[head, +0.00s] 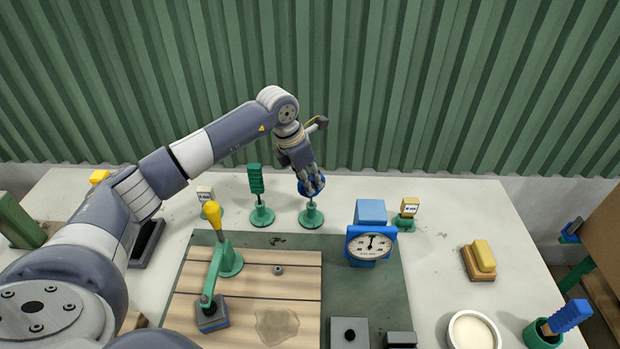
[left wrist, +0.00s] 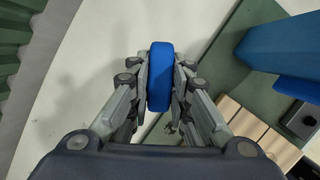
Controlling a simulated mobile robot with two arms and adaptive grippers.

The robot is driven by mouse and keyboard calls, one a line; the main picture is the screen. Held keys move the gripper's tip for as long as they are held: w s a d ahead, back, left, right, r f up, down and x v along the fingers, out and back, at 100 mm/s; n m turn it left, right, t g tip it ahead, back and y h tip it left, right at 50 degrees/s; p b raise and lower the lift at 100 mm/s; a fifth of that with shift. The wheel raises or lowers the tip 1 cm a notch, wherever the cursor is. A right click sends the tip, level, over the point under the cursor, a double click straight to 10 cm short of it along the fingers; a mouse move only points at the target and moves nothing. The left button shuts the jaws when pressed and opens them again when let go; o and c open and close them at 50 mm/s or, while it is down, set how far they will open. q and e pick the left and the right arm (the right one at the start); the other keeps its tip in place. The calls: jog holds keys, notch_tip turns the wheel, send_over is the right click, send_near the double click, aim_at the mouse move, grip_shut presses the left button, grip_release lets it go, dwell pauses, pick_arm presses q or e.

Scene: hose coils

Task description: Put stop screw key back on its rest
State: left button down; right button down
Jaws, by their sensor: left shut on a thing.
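My left gripper (head: 311,186) is shut on the blue handle of the stop screw key (head: 316,187), pointing down from above. In the left wrist view the blue handle (left wrist: 160,75) sits between the two fingers of the gripper (left wrist: 160,95). Directly below the key stands a round green rest (head: 311,217) on the table. The key looks upright over the rest, but the fingers hide part of it and I cannot tell whether its lower end is seated. My right gripper is not in view.
A green-handled tool (head: 256,180) stands in a similar green base just left. A blue dial gauge (head: 370,243) stands to the right, and a yellow-knobbed lever (head: 214,222) is at the front left. A small labelled stand (head: 409,207) is farther right. A corrugated green wall (head: 420,90) closes the back.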

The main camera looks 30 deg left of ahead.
pick_arm(q)
jog(key=shift+f, duration=0.3)
jog(key=c, duration=1.4)
grip_release()
jog(key=v, duration=1.2)
